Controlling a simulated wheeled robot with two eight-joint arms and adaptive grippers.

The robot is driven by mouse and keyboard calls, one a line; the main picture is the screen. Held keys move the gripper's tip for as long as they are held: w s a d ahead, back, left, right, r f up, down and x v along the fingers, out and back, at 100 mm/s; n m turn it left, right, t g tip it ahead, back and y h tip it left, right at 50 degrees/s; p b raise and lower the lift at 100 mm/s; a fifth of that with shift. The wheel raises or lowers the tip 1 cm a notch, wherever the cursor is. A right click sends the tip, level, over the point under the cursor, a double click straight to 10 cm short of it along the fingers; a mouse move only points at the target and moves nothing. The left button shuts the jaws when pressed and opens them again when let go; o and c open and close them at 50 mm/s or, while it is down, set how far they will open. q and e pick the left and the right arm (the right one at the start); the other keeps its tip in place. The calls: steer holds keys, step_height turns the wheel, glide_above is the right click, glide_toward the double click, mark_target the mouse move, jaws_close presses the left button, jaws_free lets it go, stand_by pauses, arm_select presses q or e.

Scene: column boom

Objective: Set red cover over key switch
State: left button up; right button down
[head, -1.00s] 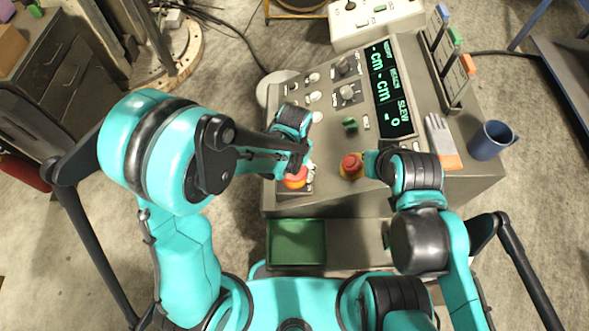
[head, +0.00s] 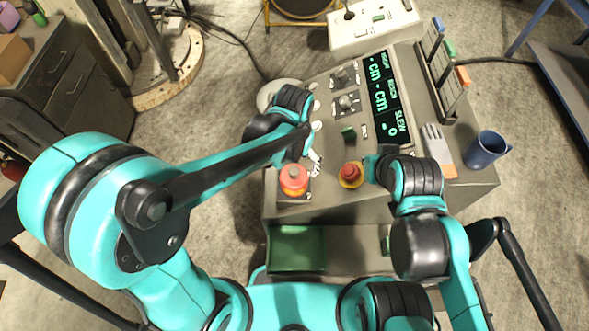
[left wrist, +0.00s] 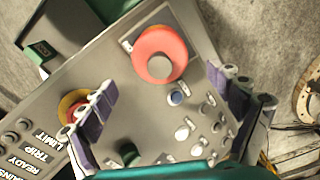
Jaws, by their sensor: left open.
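The red cover (head: 293,179), a round red cap with a greyish knob on top, sits on a square plate at the console's front left corner. It also shows in the left wrist view (left wrist: 160,53), apart from both fingers. No key switch shows; what lies under the cover is hidden. My left gripper (head: 308,145) is open and empty, just behind the cover over the console; its spread fingers show in the left wrist view (left wrist: 168,100). My right gripper (head: 374,166) is beside the red emergency button (head: 351,174); its fingers are too hidden to judge.
The console (head: 330,200) carries knobs, a green switch (head: 348,133) and a lit display (head: 386,95). A glove (head: 438,148) and a blue mug (head: 486,150) are at the right. A green tray (head: 296,247) is below the front edge.

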arm_select(q)
steer(key=shift+r, duration=1.3)
steer(key=shift+a+r, duration=0.1)
steer(key=shift+a, duration=0.05)
steer(key=s+a+r+n+t, duration=0.2)
steer(key=a+r+t, duration=0.1)
steer(key=a, duration=0.6)
steer(key=s+a+r+n+t, duration=0.2)
steer(key=s+a+r+t, duration=0.1)
steer(key=a, duration=0.5)
step_height(320, 180, up, 2)
steer(key=shift+s+a+r+t, duration=0.25)
steer(key=shift+a+t, duration=0.1)
steer(key=shift+t, duration=0.25)
steer(key=shift+f, duration=0.1)
